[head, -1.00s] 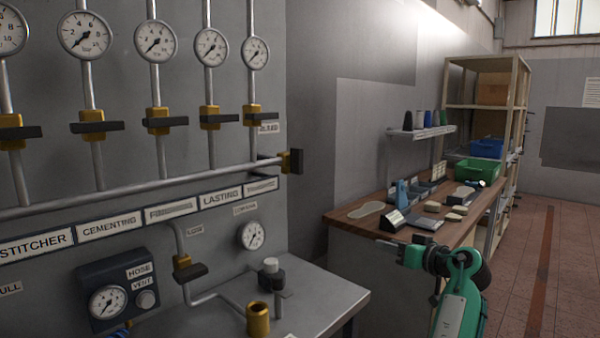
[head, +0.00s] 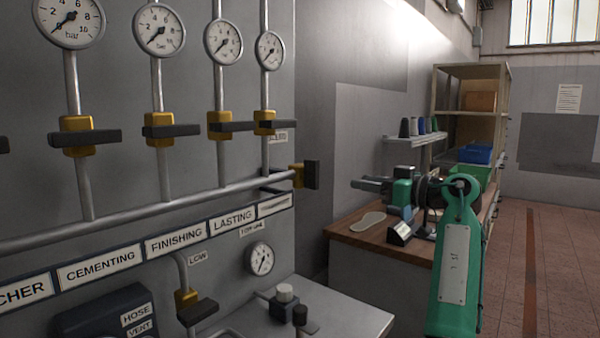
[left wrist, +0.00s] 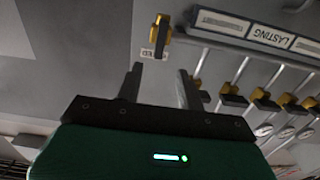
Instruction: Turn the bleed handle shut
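The bleed valve has a brass body (head: 298,176) and a dark flat handle (head: 311,174) at the right end of the long manifold pipe. A small label (head: 280,137), too small to read surely, sits above it. In the left wrist view the valve (left wrist: 160,28) appears upside down, just beyond the space between my fingers. My left gripper (head: 358,186) points left toward the handle, apart from it and to its right. In the left wrist view its two fingers (left wrist: 160,74) are spread with nothing between them. My right gripper is not in view.
Several brass valves with dark handles (head: 172,131) stand on the vertical pipes under gauges (head: 159,29). The manifold pipe (head: 140,208) runs along the wall. A grey bench (head: 345,312) lies below. A wooden workbench (head: 355,235) stands behind my arm.

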